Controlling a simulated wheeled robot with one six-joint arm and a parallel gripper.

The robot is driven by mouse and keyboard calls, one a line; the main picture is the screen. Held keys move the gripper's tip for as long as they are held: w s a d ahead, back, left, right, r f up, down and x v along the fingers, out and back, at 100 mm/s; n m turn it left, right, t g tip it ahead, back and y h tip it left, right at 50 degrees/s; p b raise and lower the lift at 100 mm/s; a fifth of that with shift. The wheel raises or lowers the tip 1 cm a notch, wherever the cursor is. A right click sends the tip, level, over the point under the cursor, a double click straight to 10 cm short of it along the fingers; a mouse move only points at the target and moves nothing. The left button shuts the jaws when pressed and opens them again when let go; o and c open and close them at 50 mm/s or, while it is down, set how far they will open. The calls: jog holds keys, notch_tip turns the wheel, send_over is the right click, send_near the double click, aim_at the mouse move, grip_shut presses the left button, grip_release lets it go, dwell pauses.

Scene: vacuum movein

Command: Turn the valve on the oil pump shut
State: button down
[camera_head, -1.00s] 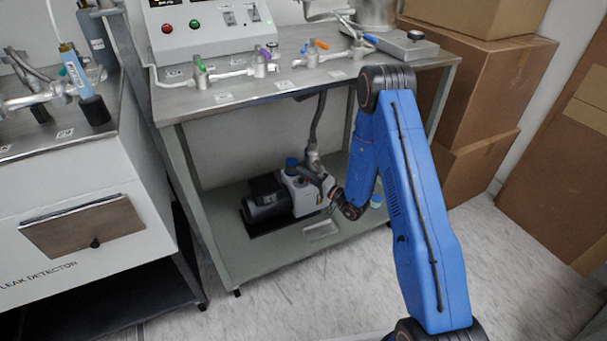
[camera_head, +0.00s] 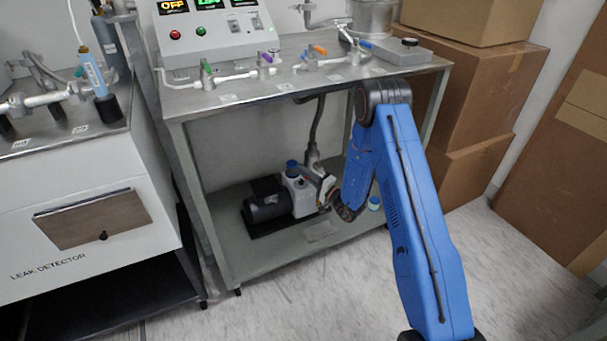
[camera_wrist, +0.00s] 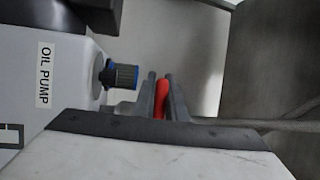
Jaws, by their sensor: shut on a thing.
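The oil pump (camera_head: 301,194) sits on the lower shelf of the bench, with a white body, a dark motor and a blue cap on top. In the wrist view its pale side (camera_wrist: 72,72) carries an OIL PUMP label and a black and blue knob (camera_wrist: 122,76). A red valve handle (camera_wrist: 163,92) lies between the fingers of my gripper (camera_wrist: 160,94), which is shut on it. In the head view my gripper (camera_head: 328,186) is at the right side of the pump, small and partly hidden by my wrist. The valve body is mostly hidden.
The bench top (camera_head: 240,94) above holds a control box (camera_head: 212,28) and pipes with green, purple, orange and blue handles. A shallow tray (camera_head: 320,231) and a small blue-lidded jar (camera_head: 374,203) are near my wrist. Cardboard boxes (camera_head: 470,100) stand at the right.

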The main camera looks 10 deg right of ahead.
jog(key=c, duration=1.8)
grip_release()
jog(key=v, duration=1.7)
jog(key=shift+s+d, duration=0.15)
jog(key=shift+s, duration=0.05)
jog(key=shift+f, duration=0.1)
